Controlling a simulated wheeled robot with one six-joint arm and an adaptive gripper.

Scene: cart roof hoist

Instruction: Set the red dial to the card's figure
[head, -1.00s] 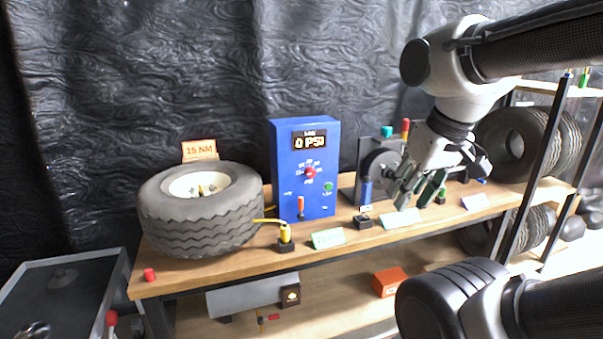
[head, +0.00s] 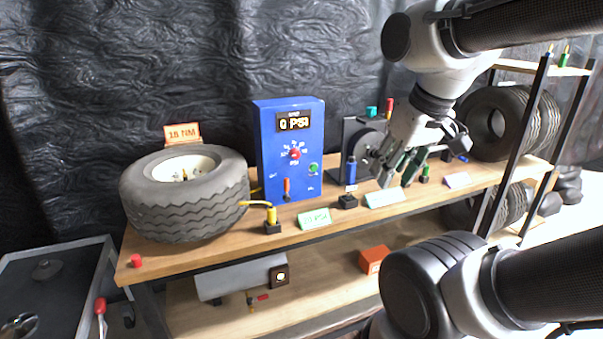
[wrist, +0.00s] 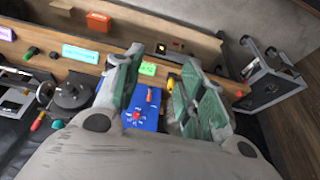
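The red dial (head: 295,153) sits on the front of a blue box (head: 270,175), with small white marks around it. The box's display (head: 294,123) reads 0 PSI. The dial also shows in the wrist view (wrist: 136,116), between my fingers. A green-edged card (head: 314,219) stands in front of the box and seems to read a PSI figure, too small to read surely. It also shows in the wrist view (wrist: 148,69). My gripper (head: 393,168) is open and empty, to the right of the box and apart from the dial. Its two green-padded fingers (wrist: 162,60) are spread in the wrist view.
A tire (head: 185,205) with an orange 15 NM card (head: 182,133) stands left of the box. A yellow-topped fitting (head: 272,218) and a blue tool (head: 350,172) stand nearby on the wooden bench (head: 245,240). A red lever (head: 287,187) and green button (head: 313,168) are on the box.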

